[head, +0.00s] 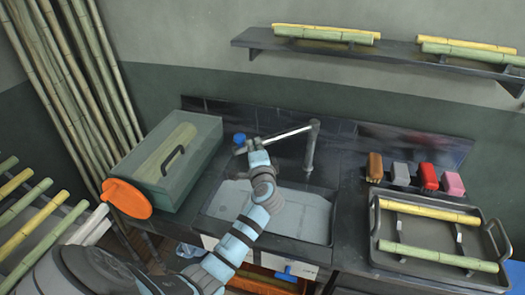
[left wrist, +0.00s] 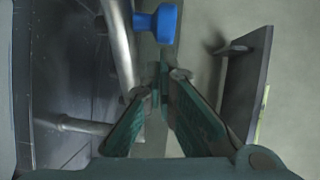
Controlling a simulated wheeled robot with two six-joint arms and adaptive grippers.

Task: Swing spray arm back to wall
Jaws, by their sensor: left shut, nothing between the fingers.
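The spray arm (head: 290,132) is a grey metal pipe reaching left from an upright post (head: 312,148) behind the sink, with a blue spray head (head: 239,138) at its free end. In the left wrist view the pipe (left wrist: 118,45) runs down from the top and the blue head (left wrist: 158,22) is at top centre. My left gripper (head: 250,146) is over the sink, close to the blue head. Its green fingers (left wrist: 160,84) are shut and empty. Whether they touch the arm I cannot tell. My right gripper is not in view.
The sink (head: 302,213) lies below my left arm. A lidded green box (head: 185,185) with an orange disc stands left. A tray (head: 409,251) of cane and several small coloured blocks are right. A wall shelf (head: 375,53) holds more cane.

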